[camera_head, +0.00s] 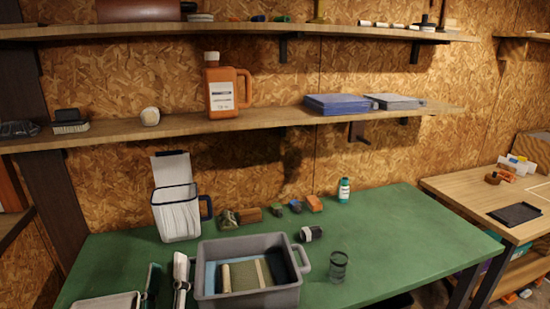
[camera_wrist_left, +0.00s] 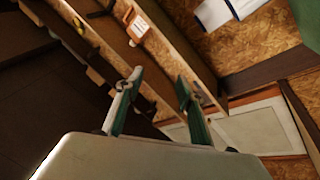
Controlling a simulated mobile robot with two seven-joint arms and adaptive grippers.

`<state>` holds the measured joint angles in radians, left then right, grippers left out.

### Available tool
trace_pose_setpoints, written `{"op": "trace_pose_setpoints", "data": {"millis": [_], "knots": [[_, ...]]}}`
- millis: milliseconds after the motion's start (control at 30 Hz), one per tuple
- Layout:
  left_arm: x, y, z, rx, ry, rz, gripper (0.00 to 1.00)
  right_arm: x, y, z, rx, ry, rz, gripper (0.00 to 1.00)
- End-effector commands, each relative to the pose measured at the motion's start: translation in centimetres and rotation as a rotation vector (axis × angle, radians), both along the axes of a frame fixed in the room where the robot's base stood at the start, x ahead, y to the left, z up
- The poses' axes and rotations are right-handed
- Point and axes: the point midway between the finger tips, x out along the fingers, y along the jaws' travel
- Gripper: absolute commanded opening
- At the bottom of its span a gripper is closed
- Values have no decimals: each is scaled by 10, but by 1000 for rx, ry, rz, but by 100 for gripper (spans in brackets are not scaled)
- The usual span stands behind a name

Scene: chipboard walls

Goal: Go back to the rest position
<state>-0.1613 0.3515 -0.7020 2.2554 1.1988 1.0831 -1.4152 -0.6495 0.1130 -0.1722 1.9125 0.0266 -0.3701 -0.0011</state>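My left gripper (camera_head: 166,278) shows at the lower left of the head view, in front of the green table (camera_head: 400,235) and left of the grey crate (camera_head: 250,300). In the left wrist view its two green-and-white fingers (camera_wrist_left: 158,92) stand apart with nothing between them. The gripper is open and empty. My right gripper is in neither view.
The grey crate holds flat items. Shelves (camera_head: 260,123) run above. The table's right part is clear.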

Motion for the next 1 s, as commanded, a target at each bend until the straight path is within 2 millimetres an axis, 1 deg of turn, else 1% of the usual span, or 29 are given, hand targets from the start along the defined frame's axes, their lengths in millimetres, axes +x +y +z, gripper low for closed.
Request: {"op": "trace_pose_setpoints", "data": {"millis": [67, 133, 167, 233, 267, 300, 333, 367, 400, 433, 467, 500, 533, 567, 600, 667, 700, 800, 833, 900, 1000], "knots": [[-4, -12, -4, 90, -54, -41, 38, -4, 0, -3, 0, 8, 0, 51], [-7, -27, -15, 180, -75, -98, 38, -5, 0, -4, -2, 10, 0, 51], [-8, -34, -23, 221, -73, -124, 38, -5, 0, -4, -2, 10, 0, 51], [-10, -50, -49, 316, -41, -191, 38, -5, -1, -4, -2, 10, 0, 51], [-11, -56, -64, 357, -18, -220, 38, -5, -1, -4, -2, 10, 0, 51], [-12, -62, -87, 410, 27, -259, 38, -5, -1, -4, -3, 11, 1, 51], [-14, -66, -106, 448, 66, -287, 38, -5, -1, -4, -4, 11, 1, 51], [-16, -69, -127, 484, 112, -314, 38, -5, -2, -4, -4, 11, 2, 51], [-19, -70, -154, 529, 177, -346, 38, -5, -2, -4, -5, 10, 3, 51], [-22, -70, -175, 557, 227, -366, 38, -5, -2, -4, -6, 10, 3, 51], [-26, -69, -195, 583, 278, -383, 38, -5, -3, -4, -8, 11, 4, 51], [-31, -65, -222, 615, 348, -403, 38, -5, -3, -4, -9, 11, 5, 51], [-37, -61, -242, 635, 403, -416, 38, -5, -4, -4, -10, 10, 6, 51], [-42, -57, -261, 656, 457, -425, 38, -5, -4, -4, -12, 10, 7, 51], [-51, -50, -286, 676, 530, -435, 38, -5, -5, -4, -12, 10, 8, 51], [-64, -37, -320, 705, 633, -444, 38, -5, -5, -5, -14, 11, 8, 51], [-74, -27, -340, 721, 699, -445, 38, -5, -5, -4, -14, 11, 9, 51], [-96, -6, -380, 748, 835, -440, 38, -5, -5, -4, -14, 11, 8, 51], [-102, 0, -389, 754, 867, -438, 38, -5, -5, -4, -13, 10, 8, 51], [-113, 11, -404, 765, 928, -430, 38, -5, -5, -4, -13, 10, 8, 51], [-122, 20, -416, 773, 975, -422, 38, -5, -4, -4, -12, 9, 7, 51]]}}
